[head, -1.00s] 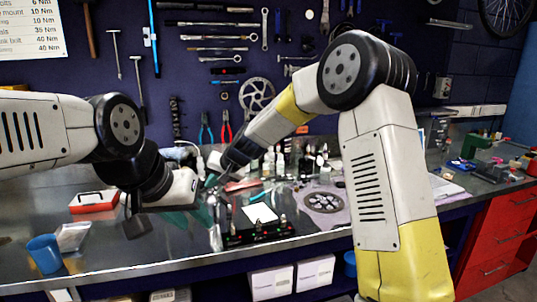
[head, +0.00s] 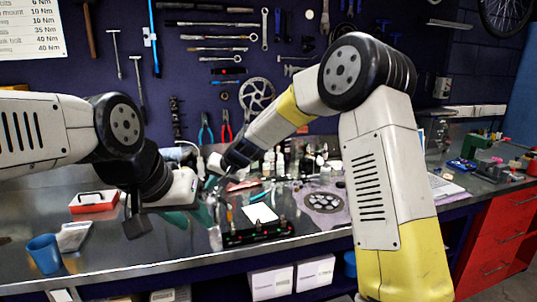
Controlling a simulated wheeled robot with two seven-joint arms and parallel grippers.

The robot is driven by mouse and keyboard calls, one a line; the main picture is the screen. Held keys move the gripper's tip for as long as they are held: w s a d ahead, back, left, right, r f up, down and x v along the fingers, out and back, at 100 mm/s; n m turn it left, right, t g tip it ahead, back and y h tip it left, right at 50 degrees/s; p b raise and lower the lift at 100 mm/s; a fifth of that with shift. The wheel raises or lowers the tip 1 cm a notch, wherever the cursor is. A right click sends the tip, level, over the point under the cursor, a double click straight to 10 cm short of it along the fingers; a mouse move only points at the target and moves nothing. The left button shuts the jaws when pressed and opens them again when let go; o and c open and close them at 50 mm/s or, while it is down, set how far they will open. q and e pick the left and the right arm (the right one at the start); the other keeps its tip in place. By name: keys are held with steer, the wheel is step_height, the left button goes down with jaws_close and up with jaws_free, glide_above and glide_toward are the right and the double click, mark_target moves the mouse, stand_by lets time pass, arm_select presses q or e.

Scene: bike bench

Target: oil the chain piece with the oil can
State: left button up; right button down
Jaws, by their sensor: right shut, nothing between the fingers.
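My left gripper (head: 212,203) is low over the bench, just left of the black tray (head: 246,238). Its fingers blend with shiny, silvery shapes there, so I cannot tell whether it is open or holds anything. My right gripper (head: 213,181) is shut and empty, close above the left one. It is small and partly lost against the clutter. I cannot make out the oil can or the chain piece with certainty. The two grippers and my arms cover part of the area around them.
A blue cup (head: 45,253), a clear packet (head: 74,236) and a red-and-white box (head: 93,202) stand on the left of the metal bench. Several small bottles (head: 280,163) are behind the tray. A chainring (head: 323,202) lies on a cloth to the right. Tools hang behind.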

mark_target(213, 192)
steer(key=shift+r, duration=3.25)
steer(key=s+d+r+h, duration=0.1)
steer(key=s+d+r, duration=0.4)
steer(key=d, duration=0.4)
steer(key=s+d+r+h, duration=0.1)
steer(key=s+d+r, duration=0.1)
steer(key=s+d, duration=0.6)
steer(key=s+d+f+h, duration=0.1)
steer(key=s+d+f, duration=0.1)
steer(key=s+d, duration=0.5)
steer(key=s+d+f+h, duration=0.2)
steer(key=s+d, duration=0.6)
steer(key=s, duration=0.4)
steer(key=shift+s+d+m+t, duration=0.25)
steer(key=shift+m+t, duration=0.05)
steer(key=shift+m, duration=0.1)
